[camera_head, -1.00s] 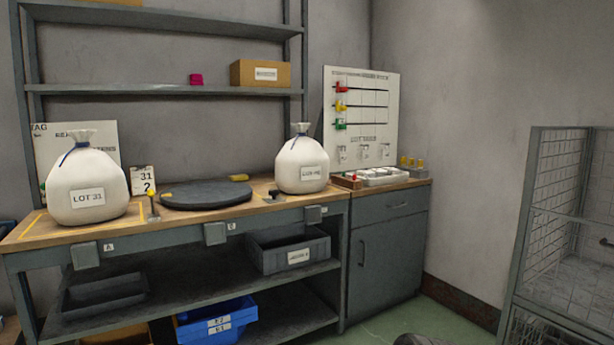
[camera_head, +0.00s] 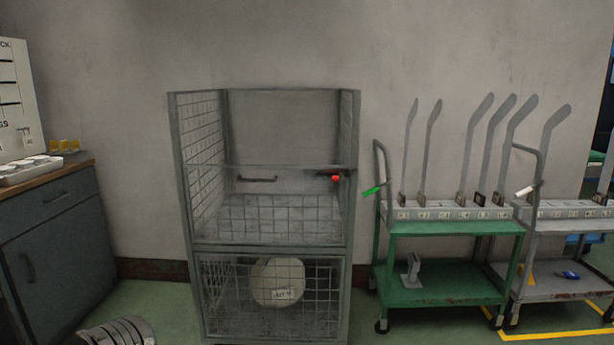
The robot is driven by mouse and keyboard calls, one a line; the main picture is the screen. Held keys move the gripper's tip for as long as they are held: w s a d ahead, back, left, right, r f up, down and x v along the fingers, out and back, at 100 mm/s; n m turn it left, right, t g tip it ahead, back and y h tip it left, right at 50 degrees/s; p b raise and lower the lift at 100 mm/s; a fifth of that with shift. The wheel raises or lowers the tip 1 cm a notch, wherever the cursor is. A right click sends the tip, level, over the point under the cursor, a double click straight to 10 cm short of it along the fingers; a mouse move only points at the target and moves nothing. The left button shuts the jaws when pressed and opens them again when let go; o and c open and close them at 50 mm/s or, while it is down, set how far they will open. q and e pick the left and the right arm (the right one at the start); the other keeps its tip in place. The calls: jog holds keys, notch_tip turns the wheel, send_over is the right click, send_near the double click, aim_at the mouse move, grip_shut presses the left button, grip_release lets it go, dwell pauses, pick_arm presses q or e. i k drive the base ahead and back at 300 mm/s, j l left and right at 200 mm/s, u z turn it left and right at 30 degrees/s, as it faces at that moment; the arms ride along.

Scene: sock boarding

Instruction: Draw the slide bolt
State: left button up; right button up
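A grey mesh cage (camera_head: 187,205) stands against the wall in the middle of the head view. What looks like the slide bolt (camera_head: 335,178), with a red knob or tag, sits at the upper right of its front, by the right post. A dark handle (camera_head: 257,179) shows to its left at about the same height. A pale round sack with a label (camera_head: 277,283) lies in the lower part, behind the mesh. The upper part looks empty.
A grey cabinet (camera_head: 52,235) with a wooden top stands at the left. A green cart (camera_head: 445,283) with several upright boards stands close to the cage's right. A grey cart (camera_head: 560,288) stands beyond it. Green floor shows between cabinet and cage.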

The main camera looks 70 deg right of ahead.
aim_at(335, 178)
jog(key=z, duration=2.65)
